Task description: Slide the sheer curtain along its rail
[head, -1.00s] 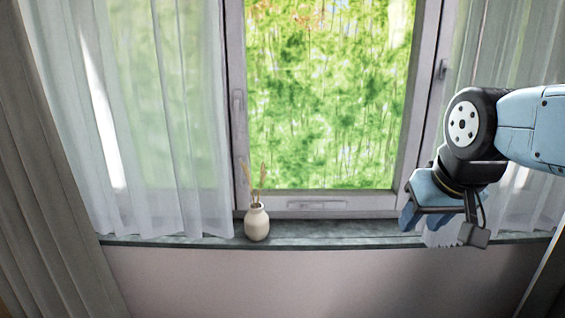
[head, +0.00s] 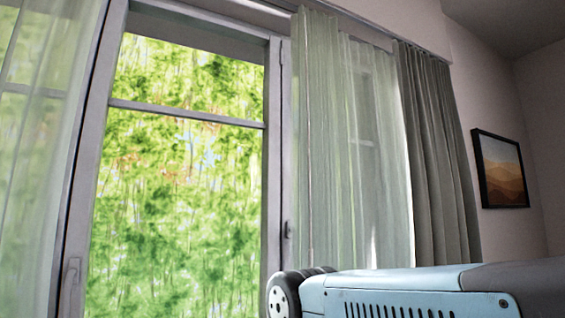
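A sheer curtain (head: 372,165) hangs in folds from the rail (head: 370,30) to the right of the bare middle window pane. A second sheer curtain (head: 35,140) hangs at the left edge of the head view. My arm crosses the bottom right, in front of the lower part of the right sheer curtain. My gripper is out of the picture, below the frame, so its fingers and any hold on the curtain are hidden.
A grey opaque curtain (head: 438,150) hangs to the right of the right sheer. A framed picture (head: 500,170) is on the wall beyond it. The middle window (head: 180,170) is uncovered, with handles (head: 70,285) on its frame. The sill is out of view.

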